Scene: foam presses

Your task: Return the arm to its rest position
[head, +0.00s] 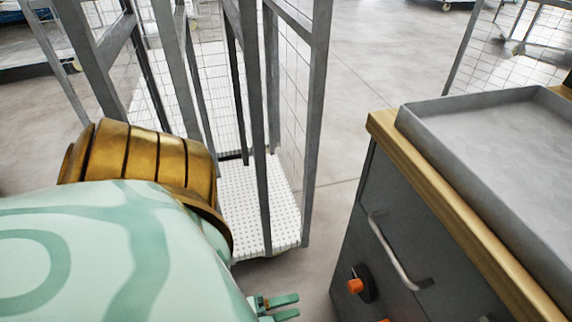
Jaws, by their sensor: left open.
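My left arm (120,245), mint green with a gold ribbed joint, fills the lower left of the head view. My left gripper (294,305) shows at the bottom edge, below the arm, with two short green fingers pointing right. The fingers are apart with nothing seen between them. The gripper is left of the grey cabinet and apart from it. Part of the gripper is hidden by my arm and the frame's edge. My right gripper is not in view.
A grey metal cage cart (316,130) with a white perforated base (285,208) stands close behind my left arm. On the right is a dark grey cabinet (385,195) with a wooden top (440,172), a handle, an orange knob and a grey tray (490,135). Bare floor (375,60) lies between them.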

